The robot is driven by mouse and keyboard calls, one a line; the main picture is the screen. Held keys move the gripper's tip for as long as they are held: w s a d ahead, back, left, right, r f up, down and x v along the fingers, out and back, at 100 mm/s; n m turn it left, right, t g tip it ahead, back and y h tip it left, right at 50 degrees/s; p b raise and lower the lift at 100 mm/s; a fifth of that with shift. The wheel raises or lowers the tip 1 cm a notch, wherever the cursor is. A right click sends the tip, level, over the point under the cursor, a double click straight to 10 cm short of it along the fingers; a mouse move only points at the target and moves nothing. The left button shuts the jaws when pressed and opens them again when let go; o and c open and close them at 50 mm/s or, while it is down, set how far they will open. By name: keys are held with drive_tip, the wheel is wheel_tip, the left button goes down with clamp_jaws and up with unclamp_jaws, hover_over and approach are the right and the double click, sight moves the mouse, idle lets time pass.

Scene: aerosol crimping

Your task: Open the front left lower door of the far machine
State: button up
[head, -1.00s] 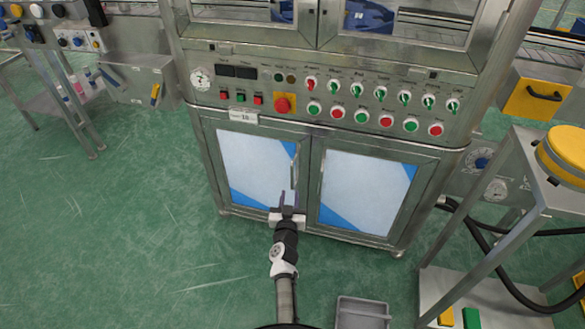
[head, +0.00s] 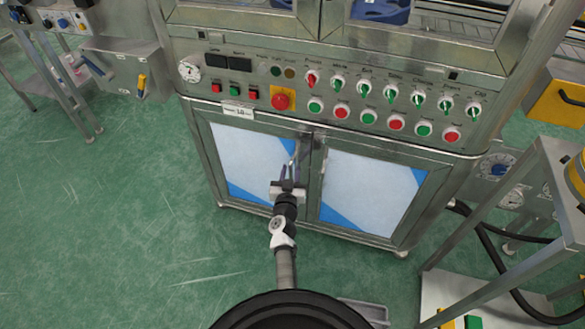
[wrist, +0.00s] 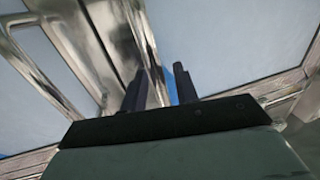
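The front left lower door (head: 245,157) of the far machine has a metal frame and a pale panel with blue corners. It looks shut, level with the right lower door. Its upright handle (head: 297,155) is at its right edge. My gripper (head: 288,182) is in front of that edge, at the lower end of the handle. In the wrist view, its two dark fingers (wrist: 158,85) stand apart, with shiny metal behind the gap. Bent metal bars (wrist: 42,72) lie left of the fingers there. I cannot tell whether the gripper touches the handle.
The right lower door (head: 368,190) is beside it. A control panel (head: 345,100) with buttons and switches is above. A metal stand (head: 545,195) is at right, with black hoses behind. A grey tray (head: 370,310) is on the floor, partly hidden.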

clamp_jaws()
drive_tip(key=shift+s+a+r, duration=0.1)
idle(0.4)
